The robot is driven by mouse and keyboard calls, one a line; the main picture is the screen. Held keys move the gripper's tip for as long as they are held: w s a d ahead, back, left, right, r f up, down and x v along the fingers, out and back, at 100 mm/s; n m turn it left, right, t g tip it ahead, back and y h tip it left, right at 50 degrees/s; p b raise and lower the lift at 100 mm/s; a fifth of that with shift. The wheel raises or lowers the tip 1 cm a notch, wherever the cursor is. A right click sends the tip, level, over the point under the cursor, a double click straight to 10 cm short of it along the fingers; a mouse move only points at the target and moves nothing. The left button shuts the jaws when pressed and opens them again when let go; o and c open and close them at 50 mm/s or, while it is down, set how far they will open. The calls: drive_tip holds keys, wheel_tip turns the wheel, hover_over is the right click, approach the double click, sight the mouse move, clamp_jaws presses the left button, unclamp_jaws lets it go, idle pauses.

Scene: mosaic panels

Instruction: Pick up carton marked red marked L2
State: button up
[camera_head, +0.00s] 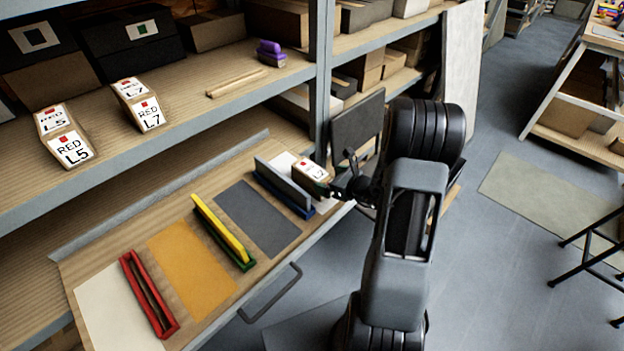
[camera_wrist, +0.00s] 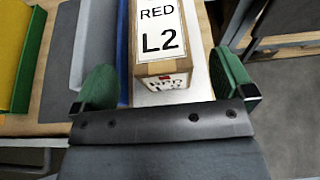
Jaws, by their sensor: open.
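The carton marked RED L2 (camera_wrist: 160,42) is a small brown box with a white label on its top and another on its near face. In the head view the carton (camera_head: 311,177) sits at the right end of the pull-out board, on a white panel (camera_head: 284,163). My gripper (camera_wrist: 160,90) is open, with one green fingertip on each side of the carton's near end. Gaps show between the fingertips and the carton. In the head view my gripper (camera_head: 345,186) is at the carton's right side, partly hidden by my arm.
Cartons marked RED L5 (camera_head: 66,136) and RED L7 (camera_head: 139,104) stand on the shelf above. The board (camera_head: 180,220) carries a red holder (camera_head: 150,294), a yellow-green holder (camera_head: 223,234) and a grey-blue holder (camera_head: 284,188). A shelf post (camera_head: 321,80) rises behind the carton.

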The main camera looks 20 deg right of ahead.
sight(320, 175)
drive_tip(key=shift+x, duration=2.8)
drive_tip(key=c, duration=1.5)
drive_tip(key=shift+d+r, duration=0.1)
drive_tip(key=shift+r, duration=0.05)
drive_tip(key=shift+c, duration=0.2)
